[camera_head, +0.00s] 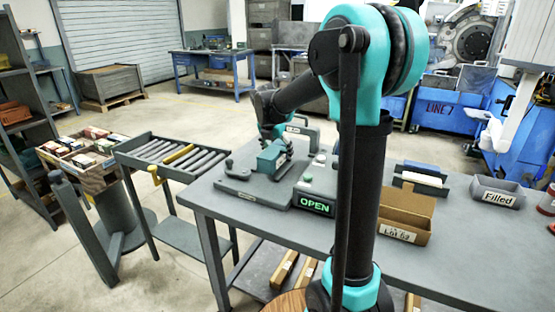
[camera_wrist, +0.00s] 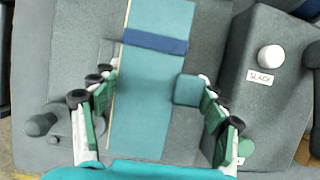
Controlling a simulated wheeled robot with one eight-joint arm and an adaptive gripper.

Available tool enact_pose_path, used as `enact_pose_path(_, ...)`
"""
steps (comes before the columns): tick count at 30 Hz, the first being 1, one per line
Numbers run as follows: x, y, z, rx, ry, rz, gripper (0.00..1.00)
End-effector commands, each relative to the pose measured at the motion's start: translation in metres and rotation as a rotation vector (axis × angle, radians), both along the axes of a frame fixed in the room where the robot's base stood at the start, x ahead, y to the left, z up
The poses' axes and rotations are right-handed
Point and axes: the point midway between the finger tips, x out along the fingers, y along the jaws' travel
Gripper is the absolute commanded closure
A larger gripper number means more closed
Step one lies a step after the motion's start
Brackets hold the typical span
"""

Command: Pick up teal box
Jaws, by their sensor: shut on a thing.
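The teal box (camera_head: 270,159) is at a grey fixture on the left part of the workbench. In the wrist view the teal box (camera_wrist: 142,95) is long, with a dark blue band across it. My gripper (camera_wrist: 156,80) has its fingers on both sides of the box and is shut on it. A small teal block (camera_wrist: 188,90) shows between the box and the right finger; I cannot tell whether it is part of the box. In the head view my gripper (camera_head: 276,138) is above the box, partly dark and hard to make out. I cannot tell whether the box is clear of the fixture.
A grey unit with a white "SLACK" knob (camera_wrist: 271,57) stands close right of my gripper. A green "OPEN" display (camera_head: 315,205), a cardboard "Lot 69" box (camera_head: 403,220) and a grey "Filled" tray (camera_head: 497,193) are on the bench. A roller stand (camera_head: 175,153) is at left.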

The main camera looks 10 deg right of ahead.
Motion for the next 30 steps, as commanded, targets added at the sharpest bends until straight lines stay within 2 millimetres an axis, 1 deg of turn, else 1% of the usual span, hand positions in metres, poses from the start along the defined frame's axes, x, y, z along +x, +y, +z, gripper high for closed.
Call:
enact_pose_path(1, 0.0, 0.0, 0.012, 0.0, 0.0, 0.0, 0.55)
enact_pose_path(9, 0.0, 0.0, 0.087, 0.0, 0.0, 0.0, 0.55)
enact_pose_path(12, 0.0, 0.0, 0.111, 0.001, -0.001, 0.0, 0.55)
enact_pose_path(15, 0.0, 0.0, 0.131, 0.001, -0.001, 0.0, 0.55)
enact_pose_path(18, 0.0, 0.0, 0.146, 0.001, -0.001, 0.0, 0.55)
enact_pose_path(22, 0.0, 0.0, 0.158, 0.001, -0.001, 0.0, 0.55)
enact_pose_path(25, 0.0, 0.0, 0.162, 0.001, -0.001, 0.0, 0.55)
enact_pose_path(30, 0.0, 0.0, 0.164, 0.001, -0.001, 0.0, 0.55)
